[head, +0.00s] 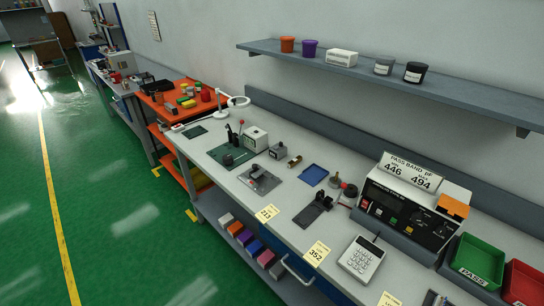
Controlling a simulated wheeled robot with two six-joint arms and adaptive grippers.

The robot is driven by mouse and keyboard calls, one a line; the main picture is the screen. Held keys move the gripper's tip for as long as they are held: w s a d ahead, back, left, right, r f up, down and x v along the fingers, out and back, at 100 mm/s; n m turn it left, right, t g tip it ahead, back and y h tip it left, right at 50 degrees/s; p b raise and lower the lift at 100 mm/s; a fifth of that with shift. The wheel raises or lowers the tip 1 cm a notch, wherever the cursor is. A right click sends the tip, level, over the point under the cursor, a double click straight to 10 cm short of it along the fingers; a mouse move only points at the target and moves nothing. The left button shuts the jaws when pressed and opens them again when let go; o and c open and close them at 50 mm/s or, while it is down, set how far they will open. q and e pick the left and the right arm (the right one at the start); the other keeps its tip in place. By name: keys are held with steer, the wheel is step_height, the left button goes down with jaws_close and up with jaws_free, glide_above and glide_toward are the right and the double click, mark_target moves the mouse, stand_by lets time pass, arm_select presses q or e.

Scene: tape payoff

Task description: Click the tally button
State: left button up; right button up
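No thing in the head view is clearly marked as the tally button. A pale keypad device (362,258) with a small display and rows of keys lies near the bench's front edge. A small dark object (434,299) is cut off by the bottom edge of the picture, right of the keypad, and I cannot tell what it is. A grey and black instrument (405,217) behind the keypad has buttons and a sign reading "PASS BAND pF 446 494". Neither of my grippers is in view.
A green PASS bin (479,262) and a red bin (525,284) stand at the right. Yellow cards, including one reading 352 (316,253), lie along the front of the long bench (224,178). A shelf (440,88) with cups overhangs the back. Green floor (110,230) is open at left.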

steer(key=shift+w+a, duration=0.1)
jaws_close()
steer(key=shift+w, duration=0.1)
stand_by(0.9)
